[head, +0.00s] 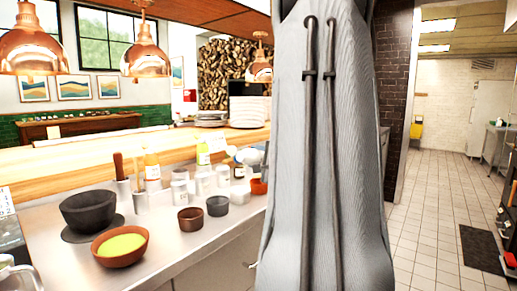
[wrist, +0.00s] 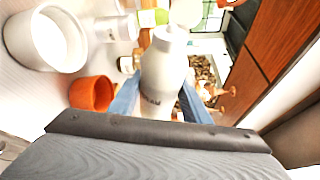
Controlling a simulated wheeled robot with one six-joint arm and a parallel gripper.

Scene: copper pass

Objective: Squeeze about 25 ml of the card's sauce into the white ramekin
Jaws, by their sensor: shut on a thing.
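My gripper (wrist: 160,103) is shut on a white squeeze bottle (wrist: 162,72) in the wrist view, with a blue finger on each side. Dark lettering on the bottle is partly readable and ends in "AM". The white ramekin (wrist: 45,40) is at the upper left of the wrist view, apart from the bottle; its inside looks pale. In the head view my arm hides the gripper and I cannot make out the ramekin. A white printed sheet (head: 6,201) stands at the far left edge of the head view; its text is too small to read.
An orange bowl (wrist: 92,94) lies close to the held bottle.

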